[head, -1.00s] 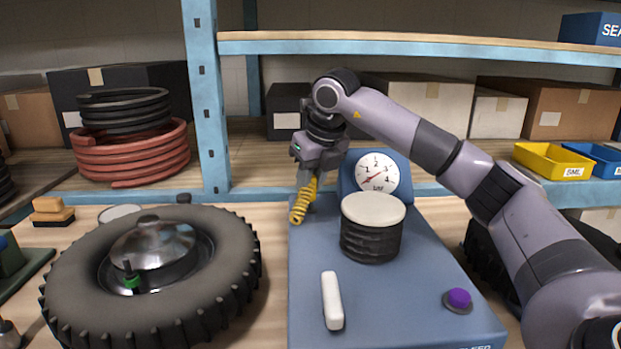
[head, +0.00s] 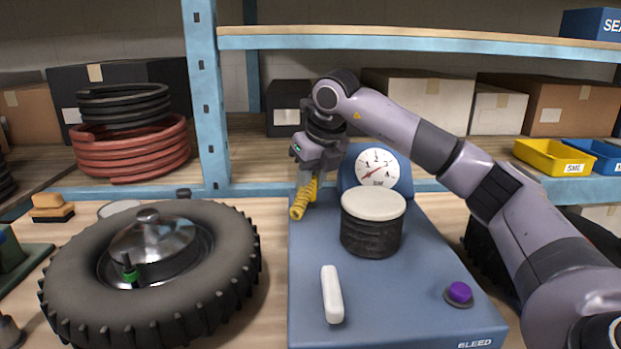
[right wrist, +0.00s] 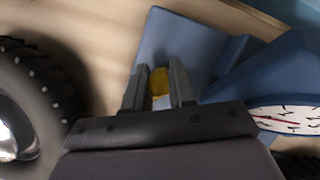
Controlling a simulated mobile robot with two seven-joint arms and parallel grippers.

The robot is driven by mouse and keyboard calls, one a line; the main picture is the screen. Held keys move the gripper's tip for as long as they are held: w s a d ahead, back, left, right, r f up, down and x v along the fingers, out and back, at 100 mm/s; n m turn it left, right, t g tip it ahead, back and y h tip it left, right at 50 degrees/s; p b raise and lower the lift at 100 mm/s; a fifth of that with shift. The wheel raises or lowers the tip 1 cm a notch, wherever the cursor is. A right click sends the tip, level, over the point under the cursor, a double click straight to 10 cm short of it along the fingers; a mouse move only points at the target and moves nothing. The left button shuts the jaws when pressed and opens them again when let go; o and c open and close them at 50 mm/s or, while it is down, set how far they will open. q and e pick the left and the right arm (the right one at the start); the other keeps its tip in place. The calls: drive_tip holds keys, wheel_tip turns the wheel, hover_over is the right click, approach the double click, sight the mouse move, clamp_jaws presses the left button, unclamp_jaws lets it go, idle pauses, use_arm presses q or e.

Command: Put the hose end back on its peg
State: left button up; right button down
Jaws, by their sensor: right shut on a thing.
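My right gripper (head: 308,188) is at the back left corner of the blue pump unit (head: 405,275), beside the gauge (head: 377,168). It is shut on the yellow hose end (head: 299,206), which hangs down tilted below the fingers. In the right wrist view the yellow hose end (right wrist: 159,82) sits between the two fingers (right wrist: 159,88), with the blue unit (right wrist: 180,42) beyond it. I cannot make out the peg; the gripper or hose end may hide it. My left gripper is not in view.
A tyre (head: 230,240) on a metal hub (head: 155,243) lies left of the unit. A black bellows with a pale top (head: 373,204), a white handle (head: 332,295) and a purple button (head: 460,292) are on the unit. A shelf post (head: 206,110) stands behind.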

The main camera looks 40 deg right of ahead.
drive_tip(key=shift+f, duration=0.35)
idle(0.5)
drive_tip(key=shift+c, duration=1.3)
unclamp_jaws()
drive_tip(key=shift+r, duration=0.1)
drive_tip(key=shift+r+p, duration=1.35)
drive_tip(key=shift+r+p, duration=3.35)
drive_tip(key=shift+r, duration=0.2)
